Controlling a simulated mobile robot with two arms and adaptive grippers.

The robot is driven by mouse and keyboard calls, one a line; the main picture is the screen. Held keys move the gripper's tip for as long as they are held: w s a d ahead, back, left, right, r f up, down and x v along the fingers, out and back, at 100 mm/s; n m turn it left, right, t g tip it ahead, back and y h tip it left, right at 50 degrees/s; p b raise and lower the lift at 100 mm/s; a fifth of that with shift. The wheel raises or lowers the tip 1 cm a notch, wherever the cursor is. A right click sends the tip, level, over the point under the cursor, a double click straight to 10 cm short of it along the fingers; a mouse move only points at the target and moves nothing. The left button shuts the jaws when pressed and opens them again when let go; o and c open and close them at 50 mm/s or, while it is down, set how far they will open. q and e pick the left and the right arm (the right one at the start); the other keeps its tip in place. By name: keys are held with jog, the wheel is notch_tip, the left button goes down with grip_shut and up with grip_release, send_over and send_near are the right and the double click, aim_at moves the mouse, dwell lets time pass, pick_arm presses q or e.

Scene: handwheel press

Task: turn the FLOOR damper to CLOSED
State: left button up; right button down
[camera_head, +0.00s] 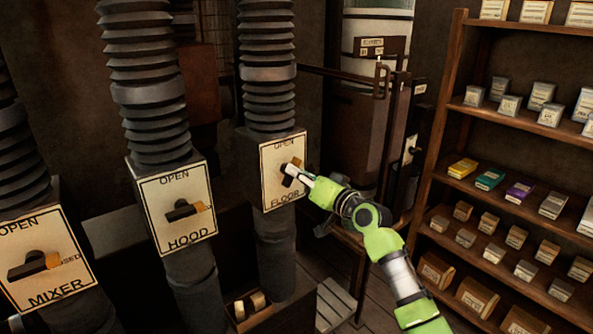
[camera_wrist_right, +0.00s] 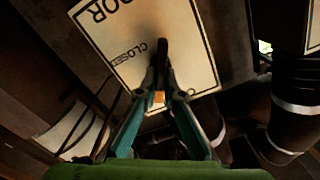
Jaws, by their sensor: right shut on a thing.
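The FLOOR damper plate (camera_head: 271,184) is a pale panel with a dark border on a ribbed duct, marked OPEN at the top and FLOOR at the bottom. Its handle (camera_head: 293,172) is dark with a tan part and stands tilted on the plate, partly hidden by the gripper. My right gripper (camera_head: 300,173) reaches it from the right. In the wrist view the fingers are shut around the handle (camera_wrist_right: 163,52), with an orange part (camera_wrist_right: 158,97) between them. The word CLOSED shows on the plate (camera_wrist_right: 185,30) beside the handle. My left gripper is not seen.
The HOOD damper (camera_head: 184,211) and MIXER damper (camera_head: 38,265) stand to the left, both with handles roughly level. A wooden shelf (camera_head: 430,150) with small boxes is at right. A box with round pieces (camera_head: 250,305) sits below the FLOOR duct.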

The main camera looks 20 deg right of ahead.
jog(key=m+p, duration=0.1)
jog(key=m, duration=0.3)
jog(key=m+p, duration=0.2)
jog(key=m, duration=0.1)
jog(key=m+p, duration=0.1)
jog(key=m, duration=0.3)
jog(key=shift+d+f+m, duration=0.2)
jog(key=shift+f+m, duration=0.1)
dwell(0.4)
jog(key=c, duration=2.2)
grip_release()
jog(key=shift+f, duration=0.1)
jog(key=shift+o, duration=0.2)
jog(key=v, duration=1.2)
jog(key=shift+w, duration=0.1)
